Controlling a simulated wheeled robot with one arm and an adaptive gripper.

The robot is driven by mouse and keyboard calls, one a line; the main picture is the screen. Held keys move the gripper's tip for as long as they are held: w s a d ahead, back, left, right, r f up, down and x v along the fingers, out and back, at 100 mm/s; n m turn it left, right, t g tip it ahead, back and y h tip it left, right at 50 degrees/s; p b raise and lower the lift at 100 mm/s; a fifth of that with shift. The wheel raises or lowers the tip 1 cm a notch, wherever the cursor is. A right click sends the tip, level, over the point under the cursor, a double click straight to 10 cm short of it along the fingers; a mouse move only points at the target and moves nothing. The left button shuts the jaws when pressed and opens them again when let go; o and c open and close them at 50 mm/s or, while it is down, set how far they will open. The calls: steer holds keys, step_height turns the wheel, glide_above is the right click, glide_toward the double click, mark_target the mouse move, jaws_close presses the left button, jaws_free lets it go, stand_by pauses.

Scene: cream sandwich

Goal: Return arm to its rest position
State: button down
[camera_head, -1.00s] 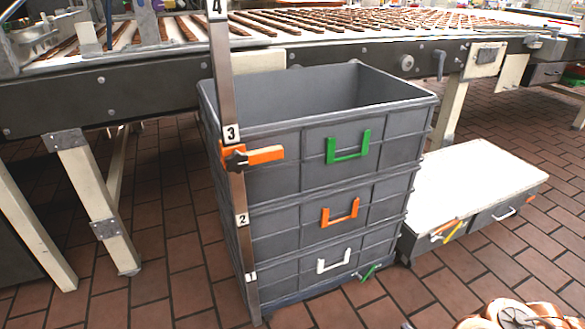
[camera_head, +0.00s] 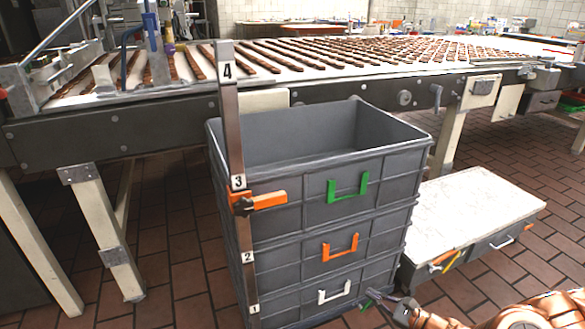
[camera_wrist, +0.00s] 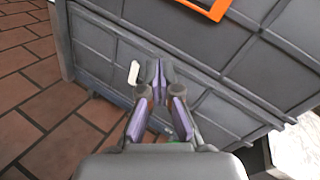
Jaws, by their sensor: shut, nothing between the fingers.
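My gripper (camera_wrist: 158,72) is shut and empty in the wrist view, with its fingertips together in front of the grey crate wall. In the head view my gripper (camera_head: 372,294) shows at the lower right, close to the base of the stacked grey crates (camera_head: 290,215). I cannot tell whether it touches the stack. My copper-coloured arm (camera_head: 545,312) enters from the bottom right corner. The white handle (camera_head: 334,292) of the lowest crate is just left of the gripper. It also shows in the wrist view (camera_wrist: 134,72).
A post with numbers (camera_head: 238,190) and an orange clamp (camera_head: 262,201) stands at the stack's left. A conveyor (camera_head: 330,65) with chocolate bars runs behind. A low white-topped box (camera_head: 465,215) is to the right. Brown tiled floor (camera_head: 450,290) is free at lower right.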

steer(key=s+a+r+n+g+y+p, duration=0.1)
steer(key=a+r+n+g+y+p, duration=0.2)
steer(key=a+r, duration=0.45)
steer(key=s+a+r+n+g+y+p, duration=0.1)
steer(key=s+a+r+n+g+p, duration=0.25)
steer(key=r, duration=0.75)
steer(key=s+a+r+n+g+h+p, duration=0.35)
steer(key=s+r+n+g+p, duration=0.2)
steer(key=s+r, duration=0.35)
steer(key=s+a+r+n+g+h+p, duration=0.2)
steer(key=s+a+r+n+g+p, duration=0.4)
steer(key=r, duration=0.5)
steer(key=s+d+r+n+t+h+p, duration=0.4)
steer(key=s+d+r+h+p, duration=0.7)
steer(key=s+d+r, duration=0.4)
steer(key=shift+s+r+p, duration=0.3)
steer(key=shift+s+r, duration=0.25)
steer(key=shift+s, duration=0.05)
steer(key=shift+d, duration=0.1)
